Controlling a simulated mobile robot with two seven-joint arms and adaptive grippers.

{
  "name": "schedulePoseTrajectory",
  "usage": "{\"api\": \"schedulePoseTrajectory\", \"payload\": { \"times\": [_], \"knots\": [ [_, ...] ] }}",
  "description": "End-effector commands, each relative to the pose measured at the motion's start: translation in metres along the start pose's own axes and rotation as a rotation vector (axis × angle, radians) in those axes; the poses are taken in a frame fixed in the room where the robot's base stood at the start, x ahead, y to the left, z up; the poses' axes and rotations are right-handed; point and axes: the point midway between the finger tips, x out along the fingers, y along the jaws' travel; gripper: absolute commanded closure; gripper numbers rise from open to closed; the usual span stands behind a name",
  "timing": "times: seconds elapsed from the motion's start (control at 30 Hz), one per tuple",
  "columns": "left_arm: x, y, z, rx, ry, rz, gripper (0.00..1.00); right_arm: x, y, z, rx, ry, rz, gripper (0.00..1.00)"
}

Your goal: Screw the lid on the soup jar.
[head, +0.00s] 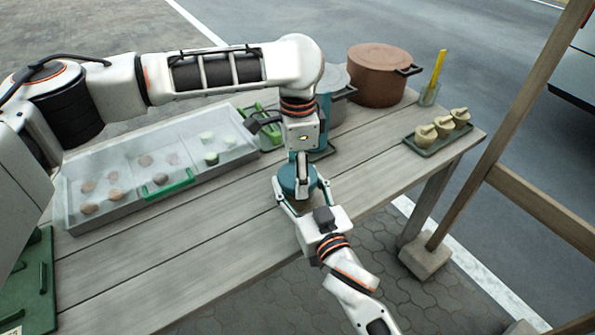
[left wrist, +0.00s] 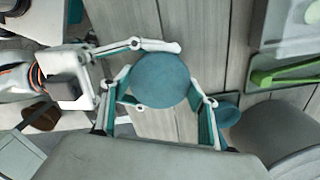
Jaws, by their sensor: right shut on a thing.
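The teal round lid (head: 290,180) shows above the table's front edge, and as a flat disc in the left wrist view (left wrist: 160,80). It seems to sit over the soup jar, whose body is mostly hidden beneath it and between fingers. My right gripper (head: 300,190) comes in from the front and is shut on the jar, one finger on each side; it also shows in the left wrist view (left wrist: 157,78). My left gripper (head: 301,168) points down over the lid. Its fingers (left wrist: 152,90) stand open around the disc; I cannot tell whether they touch it.
A partitioned tray (head: 80,222) with round food pieces is at left. A brown pot (head: 378,75), a grey pot (head: 337,80) and a blue upright thing (head: 325,108) stand behind. A green tray (head: 452,140) with small pots is at right. A wooden post (head: 500,135) rises beyond.

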Motion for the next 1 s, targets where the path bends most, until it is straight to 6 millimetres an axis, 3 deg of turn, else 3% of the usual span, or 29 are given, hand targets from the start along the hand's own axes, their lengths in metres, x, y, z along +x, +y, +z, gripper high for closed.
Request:
{"api": "schedulePoseTrajectory", "payload": {
  "times": [0.33,0.37,0.4,0.43,0.8,1.0],
  "knots": [
    [0.000,-0.001,0.000,0.084,-0.001,-0.002,0.66,0.000,-0.001,-0.002,0.001,0.005,-0.001,1.00],
    [0.000,-0.001,0.000,0.084,-0.001,-0.002,0.36,0.000,-0.001,-0.002,0.001,0.005,-0.001,1.00],
    [0.000,-0.001,0.000,0.084,-0.001,-0.002,0.25,0.000,-0.001,-0.002,0.001,0.005,-0.001,1.00],
    [0.000,-0.001,0.000,0.084,-0.001,-0.002,0.21,0.000,-0.001,-0.002,0.001,0.005,-0.001,1.00],
    [-0.002,-0.001,0.000,0.084,0.000,-0.001,0.21,0.000,0.000,-0.002,0.001,0.004,-0.001,1.00],
    [-0.027,-0.001,0.000,0.084,0.001,-0.004,0.21,0.000,0.000,-0.002,0.001,0.004,-0.001,1.00]
  ]
}}
